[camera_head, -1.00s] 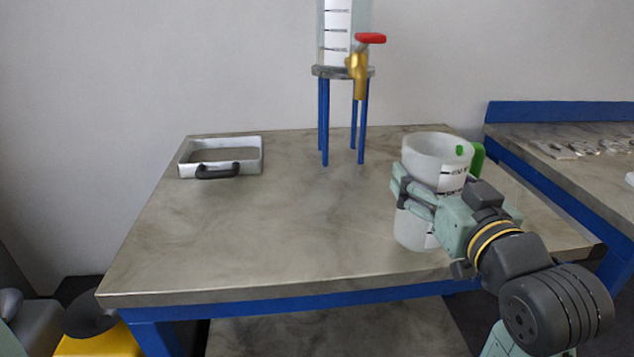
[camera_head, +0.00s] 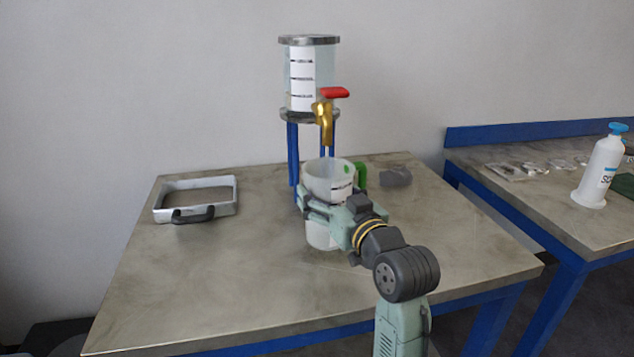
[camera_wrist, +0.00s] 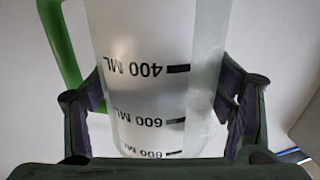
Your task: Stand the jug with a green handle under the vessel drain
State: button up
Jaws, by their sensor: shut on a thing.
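The jug (camera_head: 329,178) is translucent white with a green handle (camera_head: 361,175) on its right side. My gripper (camera_head: 322,208) is shut around the jug's body and holds it upright. In the wrist view the jug (camera_wrist: 150,75) fills the middle between both fingers, with volume marks showing upside down. The vessel (camera_head: 311,78) is a clear graduated cylinder on blue legs, with a brass drain tap (camera_head: 325,122) and a red lever (camera_head: 335,92). The jug is in front of the vessel's legs, with its rim below the tap. I cannot tell whether its base touches the table.
A metal frame with a black handle (camera_head: 196,200) lies on the table's left. A grey lump (camera_head: 395,175) lies right of the jug. A side bench at right holds a white bottle with a blue cap (camera_head: 600,170). The table's front left (camera_head: 190,290) is clear.

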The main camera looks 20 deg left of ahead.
jog(key=w+a, duration=0.1)
jog(key=w+a+f+p, duration=0.1)
jog(key=w+a, duration=0.1)
jog(key=w, duration=0.1)
jog(key=shift+a+f+p, duration=0.25)
jog(key=shift+a+p, duration=0.05)
jog(key=shift+a, duration=0.1)
jog(key=shift+f, duration=0.1)
jog(key=o, duration=1.2)
